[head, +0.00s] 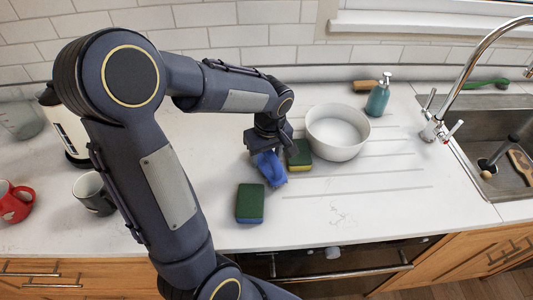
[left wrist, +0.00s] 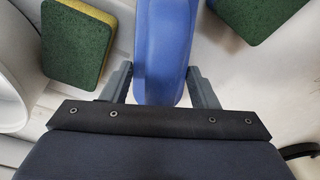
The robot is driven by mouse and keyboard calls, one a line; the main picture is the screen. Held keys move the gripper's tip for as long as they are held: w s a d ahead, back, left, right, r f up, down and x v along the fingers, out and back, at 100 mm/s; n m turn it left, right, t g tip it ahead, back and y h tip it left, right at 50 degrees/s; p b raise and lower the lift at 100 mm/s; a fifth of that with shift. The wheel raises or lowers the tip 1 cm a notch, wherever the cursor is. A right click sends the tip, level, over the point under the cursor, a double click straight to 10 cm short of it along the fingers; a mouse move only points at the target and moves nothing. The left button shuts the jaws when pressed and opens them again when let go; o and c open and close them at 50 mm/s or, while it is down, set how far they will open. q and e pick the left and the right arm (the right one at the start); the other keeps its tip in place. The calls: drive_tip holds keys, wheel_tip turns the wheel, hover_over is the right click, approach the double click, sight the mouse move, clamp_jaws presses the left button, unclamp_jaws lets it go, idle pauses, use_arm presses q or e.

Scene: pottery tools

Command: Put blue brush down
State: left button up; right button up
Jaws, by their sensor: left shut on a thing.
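The blue brush (head: 271,168) is at the middle of the white counter, below my left gripper (head: 268,152). In the left wrist view the brush's smooth blue body (left wrist: 163,50) lies between the two fingers of my left gripper (left wrist: 162,85), which is shut on it. The gripper hides part of the brush in the head view. I cannot tell whether the brush touches the counter. My right gripper is not in view.
A green and yellow sponge (head: 299,154) sits right beside the brush, next to a white bowl (head: 337,133). A green and blue sponge (head: 250,204) lies nearer the front. A soap bottle (head: 378,97) and sink (head: 490,150) are right; mugs (head: 93,193) are left. The counter's front right is clear.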

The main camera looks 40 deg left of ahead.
use_arm(q)
drive_tip(key=shift+f, duration=0.2)
drive_tip(key=o, duration=0.7)
drive_tip(key=shift+r, duration=0.1)
drive_tip(key=shift+c, duration=0.2)
